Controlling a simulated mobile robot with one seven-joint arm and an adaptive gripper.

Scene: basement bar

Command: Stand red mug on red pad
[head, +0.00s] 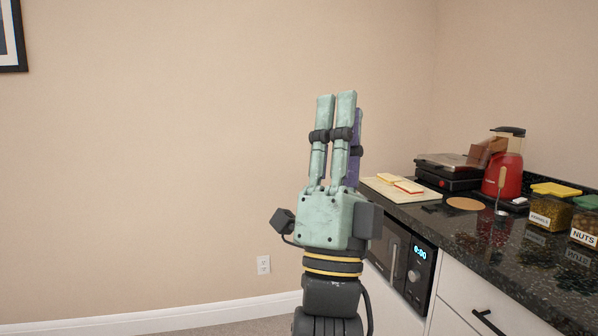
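My gripper (340,98) is raised in the middle of the head view with its fingers pointing up. Two pale green fingers stand side by side, and a purple finger shows partly behind them. The gap between the green fingers and the purple one cannot be judged from this angle. I see nothing held in it. I cannot make out a red mug or a red pad in this view.
A dark speckled counter (480,236) at right carries a red appliance (503,172), a black grill (448,168), a pale board (420,197) with food slices, a tan disc (465,204) and labelled jars (550,212). A microwave (405,262) sits below.

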